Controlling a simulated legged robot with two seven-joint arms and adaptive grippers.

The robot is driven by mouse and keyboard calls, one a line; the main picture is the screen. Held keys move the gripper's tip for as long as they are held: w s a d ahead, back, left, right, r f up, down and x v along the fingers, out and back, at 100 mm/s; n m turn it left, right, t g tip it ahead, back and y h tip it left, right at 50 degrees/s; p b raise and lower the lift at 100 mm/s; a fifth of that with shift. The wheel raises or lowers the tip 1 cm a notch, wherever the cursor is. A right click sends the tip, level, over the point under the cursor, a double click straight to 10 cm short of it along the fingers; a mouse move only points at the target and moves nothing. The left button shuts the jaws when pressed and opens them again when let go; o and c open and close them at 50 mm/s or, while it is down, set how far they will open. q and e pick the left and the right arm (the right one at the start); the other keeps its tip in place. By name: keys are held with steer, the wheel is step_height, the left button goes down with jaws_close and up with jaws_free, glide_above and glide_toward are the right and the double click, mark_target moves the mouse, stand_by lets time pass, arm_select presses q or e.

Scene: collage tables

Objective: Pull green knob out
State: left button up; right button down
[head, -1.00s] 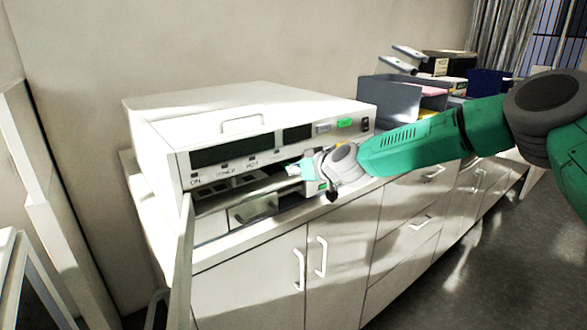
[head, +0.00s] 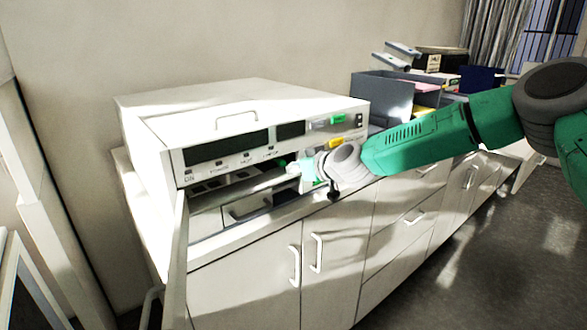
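The green knob (head: 338,118) is on the upper right of the front panel of a white box-shaped device (head: 240,110). A yellow knob (head: 335,143) is just below it. My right gripper (head: 298,168) is in front of the lower right of the panel, below and left of the green knob and apart from it. Its fingers are small and blurred, so I cannot tell whether they are open or shut. Another small green patch shows by the gripper, partly hidden by it. My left gripper is out of view.
The device stands on a white cabinet counter, with an open front door (head: 178,255) at left and a drawer-like compartment (head: 247,207) under the panel. Grey trays (head: 385,98) and a blue bin (head: 482,79) stand to the right. Open floor (head: 460,260) lies at right.

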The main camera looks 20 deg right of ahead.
steer(key=c, duration=2.2)
jaws_free()
steer(key=o, duration=0.6)
